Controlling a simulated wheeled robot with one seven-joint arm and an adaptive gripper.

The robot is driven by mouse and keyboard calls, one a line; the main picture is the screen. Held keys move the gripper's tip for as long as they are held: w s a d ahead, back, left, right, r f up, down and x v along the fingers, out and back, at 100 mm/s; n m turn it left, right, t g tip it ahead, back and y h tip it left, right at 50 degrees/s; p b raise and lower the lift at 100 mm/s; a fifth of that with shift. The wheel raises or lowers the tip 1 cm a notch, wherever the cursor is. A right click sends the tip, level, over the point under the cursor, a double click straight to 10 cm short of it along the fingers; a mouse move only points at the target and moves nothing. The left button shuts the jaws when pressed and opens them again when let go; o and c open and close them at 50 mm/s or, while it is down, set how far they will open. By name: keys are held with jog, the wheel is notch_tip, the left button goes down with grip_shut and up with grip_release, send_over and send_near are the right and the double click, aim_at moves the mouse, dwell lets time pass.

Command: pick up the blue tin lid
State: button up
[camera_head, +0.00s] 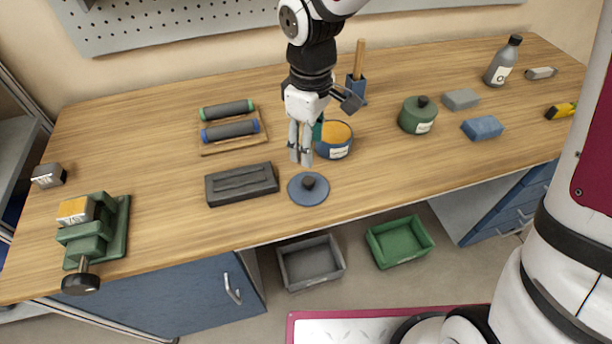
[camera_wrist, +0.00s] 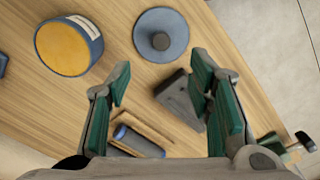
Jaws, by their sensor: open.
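The blue tin lid (camera_head: 308,190) is a flat round disc with a dark knob on top. It lies on the wooden workbench near the front edge, and it also shows in the wrist view (camera_wrist: 175,30) at the top, beyond my fingertips. My gripper (camera_head: 300,158) is above the bench, just behind the lid in the head view. In the wrist view my gripper (camera_wrist: 160,75) is open with nothing between its green-padded fingers. The blue tin (camera_head: 334,148) with an orange top stands behind and to the right of the lid, close to my gripper.
A dark grey block (camera_head: 241,184) lies left of the lid. A tray with rollers (camera_head: 231,132) is behind it. A green lidded pot (camera_head: 417,115) stands to the right, and a green vise (camera_head: 95,232) at the left. The bench right of the lid is clear.

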aim_at(308, 180)
notch_tip(308, 180, down, 11)
jog(key=shift+s+a+f, duration=0.1)
jog(key=shift+f, duration=0.05)
dwell(0.4)
jog(key=shift+c, duration=0.6)
grip_shut()
